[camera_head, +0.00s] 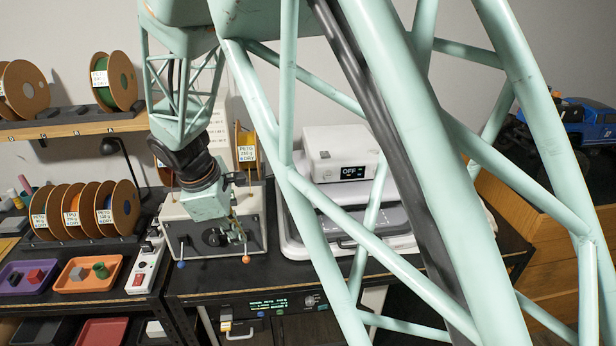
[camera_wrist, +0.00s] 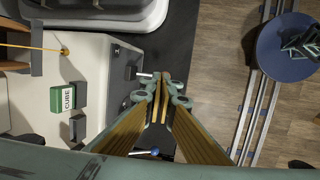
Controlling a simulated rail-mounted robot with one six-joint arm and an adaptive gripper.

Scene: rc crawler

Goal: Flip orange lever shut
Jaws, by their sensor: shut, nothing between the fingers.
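The grey-white box (camera_head: 177,210) stands on the dark bench, with levers on its dark front panel. The orange-tipped lever (camera_head: 247,259) sticks out at the panel's right end, its ball low in the head view. My gripper (camera_head: 238,236) is shut and empty, just above the orange ball in the head view. In the wrist view its fingertips (camera_wrist: 165,88) are beside that shaft; I cannot tell if they touch. A blue-tipped lever (camera_wrist: 155,152) is at the panel's other end.
A green cube label (camera_wrist: 63,98) is on the box top. A white machine (camera_head: 340,154) reading OFF stands right of the box. A white power strip (camera_head: 146,266) and trays (camera_head: 88,272) lie left. My arm's frame hides much of the right side. Floor is open before the bench.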

